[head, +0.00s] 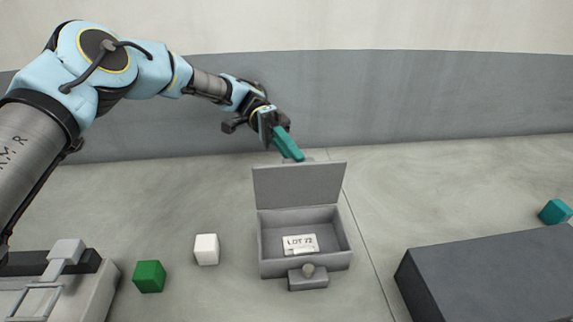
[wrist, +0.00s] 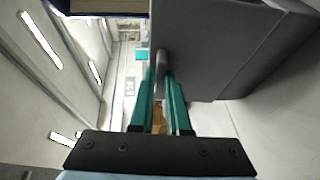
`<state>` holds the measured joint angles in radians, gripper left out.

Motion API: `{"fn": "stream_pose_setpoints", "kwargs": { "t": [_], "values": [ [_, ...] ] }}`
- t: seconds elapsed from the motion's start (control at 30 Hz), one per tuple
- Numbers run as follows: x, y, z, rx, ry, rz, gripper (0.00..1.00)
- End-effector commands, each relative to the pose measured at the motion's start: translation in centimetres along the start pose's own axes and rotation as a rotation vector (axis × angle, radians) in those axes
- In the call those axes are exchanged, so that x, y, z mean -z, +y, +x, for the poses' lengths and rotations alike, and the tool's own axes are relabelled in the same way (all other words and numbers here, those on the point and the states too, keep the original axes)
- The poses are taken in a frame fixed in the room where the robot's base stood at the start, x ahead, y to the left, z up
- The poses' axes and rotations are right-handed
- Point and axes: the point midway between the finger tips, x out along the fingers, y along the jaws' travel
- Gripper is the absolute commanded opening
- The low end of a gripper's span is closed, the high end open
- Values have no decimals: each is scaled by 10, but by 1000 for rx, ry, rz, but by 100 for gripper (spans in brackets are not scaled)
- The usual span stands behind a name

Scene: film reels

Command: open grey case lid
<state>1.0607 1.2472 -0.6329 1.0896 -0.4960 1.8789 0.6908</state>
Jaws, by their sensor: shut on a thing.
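The grey case (head: 262,240) sits in the middle of the floor area in the head view. Its lid (head: 298,187) stands raised, roughly upright, at the back of the box. A white label reading "LOT 72" (head: 300,244) shows inside. My gripper (head: 294,154) is at the lid's top edge, reaching down from behind and to the left. In the wrist view the teal fingers (wrist: 160,80) are shut on a small grey rounded tab (wrist: 162,61) at the edge of the lid (wrist: 205,50). The fingers partly hide the tab.
A white cube (head: 206,249) and a green cube (head: 149,276) stand left of the case. A dark grey block (head: 490,270) stands at right, with a teal block (head: 555,212) behind it. A pale fixture (head: 60,285) is at the lower left.

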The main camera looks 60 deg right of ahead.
Motion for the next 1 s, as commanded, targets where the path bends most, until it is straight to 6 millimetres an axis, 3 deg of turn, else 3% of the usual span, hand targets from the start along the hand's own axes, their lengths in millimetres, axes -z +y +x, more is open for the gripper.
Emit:
{"fn": "stream_pose_setpoints", "kwargs": {
  "t": [0.77,0.8,1.0],
  "values": [
    [5,-5,-9,-105,3,-44,0],
    [5,-5,-9,-104,3,-44,16],
    [5,-5,-9,-104,2,-44,38]
  ]
}}
